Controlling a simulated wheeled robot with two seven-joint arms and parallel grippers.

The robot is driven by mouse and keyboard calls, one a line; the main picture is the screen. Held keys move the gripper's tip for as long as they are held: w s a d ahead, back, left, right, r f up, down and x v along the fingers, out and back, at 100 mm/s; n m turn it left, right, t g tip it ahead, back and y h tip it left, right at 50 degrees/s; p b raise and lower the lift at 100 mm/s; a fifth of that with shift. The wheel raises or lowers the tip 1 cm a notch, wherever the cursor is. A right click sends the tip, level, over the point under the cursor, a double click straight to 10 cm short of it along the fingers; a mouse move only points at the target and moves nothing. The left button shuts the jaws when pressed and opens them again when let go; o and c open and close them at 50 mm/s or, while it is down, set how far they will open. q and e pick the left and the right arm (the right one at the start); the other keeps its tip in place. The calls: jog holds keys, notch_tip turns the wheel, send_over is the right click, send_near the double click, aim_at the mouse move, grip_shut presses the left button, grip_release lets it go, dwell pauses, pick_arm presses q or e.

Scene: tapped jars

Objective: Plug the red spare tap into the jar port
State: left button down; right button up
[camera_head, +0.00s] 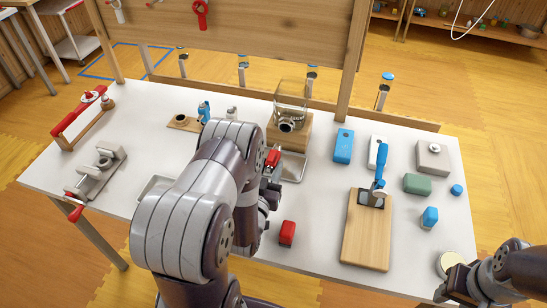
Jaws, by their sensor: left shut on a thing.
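The glass jar (291,93) stands on a wooden block (303,132) near the back middle of the table. Its round port (286,125) faces me and looks empty. My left gripper (272,172) is just in front of the block, partly hidden by my own arm. It is shut on the red spare tap (273,158), whose red top shows between the arm and the metal tray. The tap looks apart from the port, below it in the picture. My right gripper (450,290) is at the lower right corner, away from the jar; its fingers are unclear.
A metal tray (293,167) lies in front of the jar. A red block (287,233) sits nearer me. On the right are a wooden board (366,245) with a blue-handled clamp, blue blocks and a green block (417,184). A vise (98,172) stands at left.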

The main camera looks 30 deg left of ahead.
aim_at(278, 147)
dwell(0.3)
pick_arm(q)
jog(key=shift+b+x, duration=0.9)
jog(key=shift+x, duration=2.25)
jog(key=shift+b+x, duration=0.5)
jog(key=shift+x, duration=0.85)
jog(key=shift+c, duration=2.4)
grip_release()
jog(key=shift+s+d, duration=0.15)
jog(key=shift+s, duration=0.2)
jog(key=shift+p+v, duration=0.6)
jog(key=shift+v, duration=1.25)
